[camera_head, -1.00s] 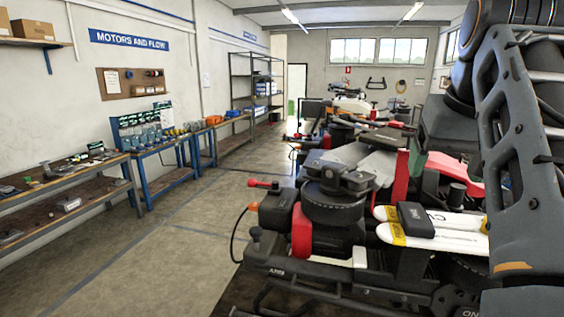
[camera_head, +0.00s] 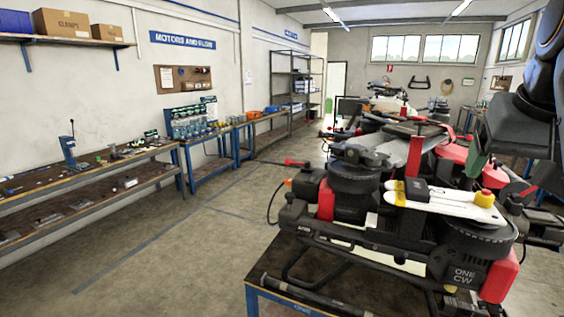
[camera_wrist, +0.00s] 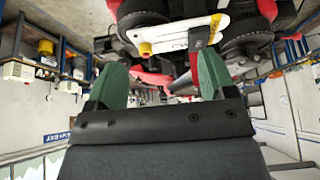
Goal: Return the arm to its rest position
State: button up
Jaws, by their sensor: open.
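My arm (camera_head: 540,90) hangs at the upper right edge of the head view, and part of it is cut off by the frame. My gripper (camera_wrist: 160,85) is open, its two green fingers apart with nothing held between them. In the head view my gripper (camera_head: 512,158) is beside the right side of the spray drone, apart from the folded white propeller. The red and black spray drone (camera_head: 345,208) stands on a workbench (camera_head: 268,296). Its folded white propeller (camera_head: 445,198) carries a yellow-and-red knob (camera_head: 484,198). The drone shows upside down in the wrist view (camera_wrist: 145,22).
Workbenches with small tools (camera_head: 90,185) and bottles (camera_head: 195,128) line the left wall. A metal shelf rack (camera_head: 296,85) stands further back. More drones stand behind the near one. The floor aisle (camera_head: 190,240) on the left is clear.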

jog(key=a+x, duration=0.2)
jog(key=x, duration=0.7)
jog(key=a+f+x, duration=0.1)
jog(key=a+x, duration=0.1)
jog(key=x, duration=0.8)
jog(key=s+a+f+n+y+b, duration=0.1)
jog(key=s+a+f+n, duration=0.1)
jog(key=a+f, duration=0.5)
jog(key=s+a+f+n+y+b, duration=0.1)
jog(key=s+a+f+n, duration=0.2)
jog(key=a+f, duration=0.4)
notch_tip(320, 180, down, 5)
jog(key=shift+s+r, duration=0.15)
jog(key=shift+s, duration=0.1)
